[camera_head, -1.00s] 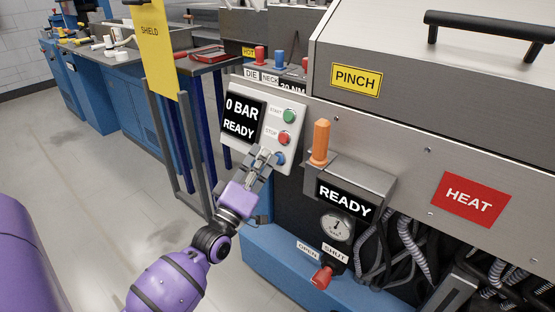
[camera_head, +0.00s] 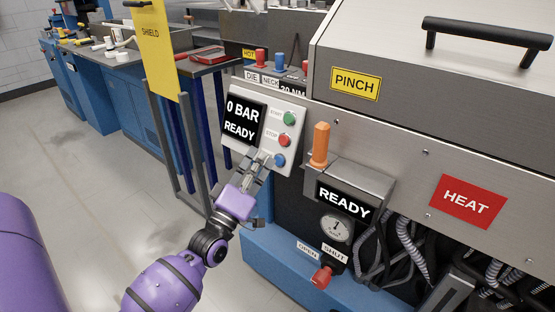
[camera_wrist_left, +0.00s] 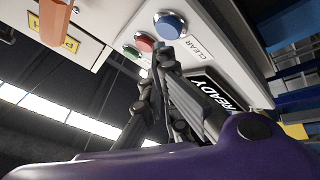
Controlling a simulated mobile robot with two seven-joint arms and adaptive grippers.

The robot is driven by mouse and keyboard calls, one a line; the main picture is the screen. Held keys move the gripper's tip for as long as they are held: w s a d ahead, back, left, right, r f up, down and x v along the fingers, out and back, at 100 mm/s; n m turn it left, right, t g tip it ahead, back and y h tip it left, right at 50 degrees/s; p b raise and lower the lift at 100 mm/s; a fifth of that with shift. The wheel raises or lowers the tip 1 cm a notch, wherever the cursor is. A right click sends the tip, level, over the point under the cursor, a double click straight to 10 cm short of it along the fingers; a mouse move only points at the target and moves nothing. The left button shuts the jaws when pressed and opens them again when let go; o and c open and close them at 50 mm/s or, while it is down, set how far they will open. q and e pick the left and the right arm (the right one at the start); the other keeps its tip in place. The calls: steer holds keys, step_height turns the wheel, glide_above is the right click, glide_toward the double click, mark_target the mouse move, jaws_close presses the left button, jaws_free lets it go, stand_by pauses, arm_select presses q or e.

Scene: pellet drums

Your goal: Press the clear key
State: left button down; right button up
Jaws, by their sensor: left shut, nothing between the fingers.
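The clear key is a round blue button (camera_head: 279,160) at the bottom of a pale control panel (camera_head: 292,101). In the left wrist view the blue button (camera_wrist_left: 169,25) has the label CLEAR beside it. My left gripper (camera_head: 265,157) is shut and empty, with its fingertips close to the button's left side in the head view. In the left wrist view the fingertips (camera_wrist_left: 161,47) are just below the button; I cannot tell whether they touch. The panel's display (camera_head: 241,121) reads 0 BAR READY. My right gripper is not in view.
A red STOP button (camera_head: 285,140) and a green START button (camera_head: 289,118) sit above the blue one. An orange handle (camera_head: 320,144) stands right of the panel. A yellow shield (camera_head: 152,45) stands to the left. Open floor lies at lower left.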

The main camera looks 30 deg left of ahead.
arm_select(q)
steer(key=s+p, duration=0.1)
steer(key=s+r+p, duration=0.1)
steer(key=s, duration=0.1)
steer(key=s+p, duration=0.1)
steer(key=shift+s+a+r, duration=0.2)
steer(key=shift+s+r, duration=0.1)
steer(key=shift+r, duration=0.05)
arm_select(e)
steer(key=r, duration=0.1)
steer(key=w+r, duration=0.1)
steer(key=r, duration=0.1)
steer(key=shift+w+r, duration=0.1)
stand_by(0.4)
